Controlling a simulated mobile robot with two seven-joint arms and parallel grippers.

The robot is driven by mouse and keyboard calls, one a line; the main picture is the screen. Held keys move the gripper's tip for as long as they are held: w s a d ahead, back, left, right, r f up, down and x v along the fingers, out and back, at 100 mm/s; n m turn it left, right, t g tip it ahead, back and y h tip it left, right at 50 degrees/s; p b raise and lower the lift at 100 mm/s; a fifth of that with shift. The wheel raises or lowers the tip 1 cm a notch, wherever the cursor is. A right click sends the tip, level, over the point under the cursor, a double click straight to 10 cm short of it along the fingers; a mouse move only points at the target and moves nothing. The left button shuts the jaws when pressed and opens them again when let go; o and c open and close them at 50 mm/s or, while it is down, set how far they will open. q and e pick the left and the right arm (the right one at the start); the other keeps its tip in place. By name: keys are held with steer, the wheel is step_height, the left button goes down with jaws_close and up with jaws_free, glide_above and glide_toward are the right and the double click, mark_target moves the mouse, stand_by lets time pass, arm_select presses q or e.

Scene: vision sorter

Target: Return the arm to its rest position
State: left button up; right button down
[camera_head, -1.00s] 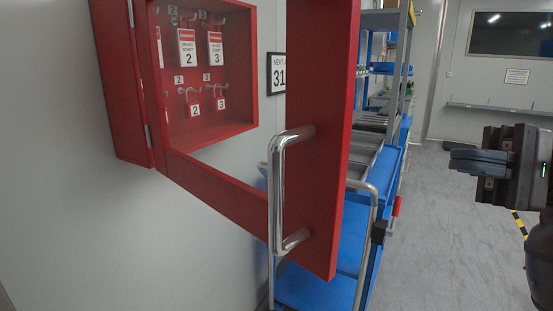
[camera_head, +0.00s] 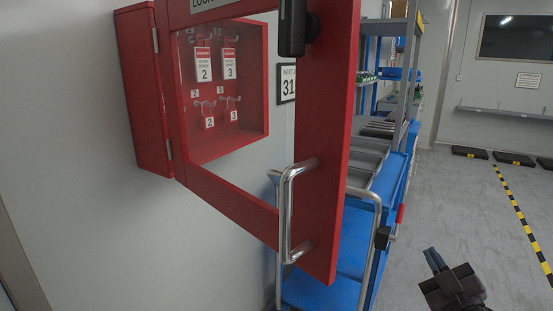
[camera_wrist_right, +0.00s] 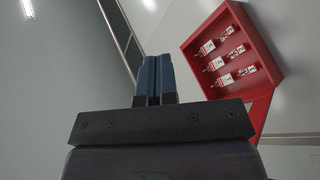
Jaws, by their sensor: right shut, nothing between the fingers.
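My right gripper (camera_head: 432,260) is at the lower right of the head view, over the grey floor and well clear of the red cabinet (camera_head: 152,95). Its blue-grey fingers are together and empty; they also show in the right wrist view (camera_wrist_right: 157,72). The cabinet hangs on the wall with its framed red door (camera_head: 322,150) standing open toward me. The door has a metal handle (camera_head: 287,215). Tags and padlocks hang on hooks inside. My left gripper is out of view.
A blue cart (camera_head: 350,250) stands behind the door, with a shelving rack (camera_head: 403,70) beyond it. A dark block (camera_head: 292,28) sits at the door's upper part. The floor (camera_head: 450,200) at the right is open, with a yellow-black stripe (camera_head: 520,215).

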steer(key=s+a+f+m+g+h+p, duration=0.1)
steer(key=s+f+m+g, duration=0.2)
steer(key=s+f, duration=0.4)
steer(key=s+a+f+m+g+p, duration=0.1)
steer(key=s+f+m+g, duration=0.2)
steer(key=f, duration=0.7)
arm_select(q)
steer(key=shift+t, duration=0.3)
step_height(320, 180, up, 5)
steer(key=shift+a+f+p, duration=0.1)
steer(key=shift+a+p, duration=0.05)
steer(key=shift+p, duration=0.9)
arm_select(e)
steer(key=s+f+g, duration=0.1)
steer(key=s+f, duration=0.2)
steer(key=s, duration=0.3)
steer(key=s+a+f+g, duration=0.1)
steer(key=s+f, duration=0.2)
steer(key=s, duration=0.3)
steer(key=s+f+m+g, duration=0.1)
steer(key=s+f+g, duration=0.1)
steer(key=s, duration=0.5)
steer(key=shift+a+f+h, duration=0.25)
steer(key=shift+f+h, duration=0.15)
steer(key=shift+f, duration=0.25)
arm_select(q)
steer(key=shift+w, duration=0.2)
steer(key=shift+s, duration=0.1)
arm_select(e)
steer(key=shift+d, duration=0.1)
